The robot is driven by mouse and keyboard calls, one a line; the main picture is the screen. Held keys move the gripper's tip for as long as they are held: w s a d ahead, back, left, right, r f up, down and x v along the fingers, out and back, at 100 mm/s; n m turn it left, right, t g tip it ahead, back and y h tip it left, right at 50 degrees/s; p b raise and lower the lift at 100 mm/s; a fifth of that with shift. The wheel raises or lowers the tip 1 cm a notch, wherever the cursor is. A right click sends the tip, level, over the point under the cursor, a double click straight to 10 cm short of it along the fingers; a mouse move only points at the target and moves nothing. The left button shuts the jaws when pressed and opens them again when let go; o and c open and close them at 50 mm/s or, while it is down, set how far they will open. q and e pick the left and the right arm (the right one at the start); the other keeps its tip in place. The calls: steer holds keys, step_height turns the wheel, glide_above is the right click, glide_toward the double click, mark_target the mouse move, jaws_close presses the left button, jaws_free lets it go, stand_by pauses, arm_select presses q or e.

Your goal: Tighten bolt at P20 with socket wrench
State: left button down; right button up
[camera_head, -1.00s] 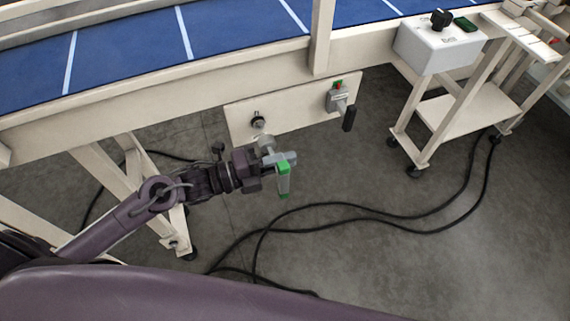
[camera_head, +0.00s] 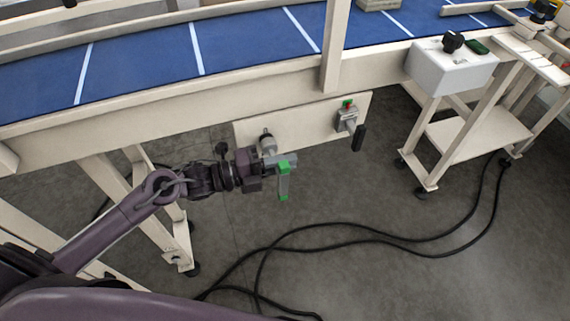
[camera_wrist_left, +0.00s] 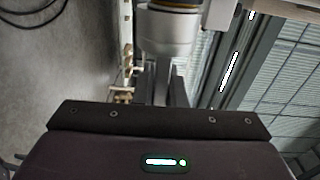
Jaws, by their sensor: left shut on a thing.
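My left gripper (camera_head: 268,165) is shut on the socket wrench (camera_head: 284,183), which has a grey shaft with green at its top and lower end. The wrench's grey round socket (camera_head: 268,146) points up toward the cream plate (camera_head: 310,120) under the conveyor. A dark bolt end (camera_head: 266,131) shows just above the socket, which hides the rest of it. I cannot tell whether they touch. In the left wrist view a grey cylinder of the wrench (camera_wrist_left: 167,32) stands beyond the gripper, with a bronze-coloured band at its top. No P20 label is readable. My right gripper is not in view.
A grey clamp-like fitting (camera_head: 347,118) with red and green marks and a black handle (camera_head: 358,138) sits right on the plate. A white control box (camera_head: 450,70) stands further right. Black cables (camera_head: 380,235) lie on the floor. Conveyor legs stand left of the gripper.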

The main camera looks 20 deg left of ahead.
mark_target(279, 180)
arm_select(q)
steer(key=shift+w+a+g+y+p, duration=0.15)
steer(key=shift+g+y+p, duration=0.55)
steer(key=shift+y+p, duration=0.7)
steer(key=shift+a+g+y+p, duration=0.2)
steer(key=shift+g+y+p, duration=0.55)
steer(key=shift+p, duration=1.15)
steer(key=shift+w+a+g+y+p, duration=0.15)
steer(key=shift+g+y+p, duration=0.5)
steer(key=shift+y+p, duration=0.75)
steer(key=shift+s+h, duration=0.1)
steer(key=shift+h, duration=0.15)
steer(key=shift+d+p, duration=0.1)
steer(key=shift+p, duration=0.2)
steer(key=s+d, duration=0.2)
steer(key=s, duration=0.1)
steer(key=s+d, duration=0.1)
steer(key=shift+s+f+p, duration=0.25)
steer(key=shift+f+p, duration=0.05)
steer(key=shift+f, duration=0.05)
steer(key=shift+d, duration=0.1)
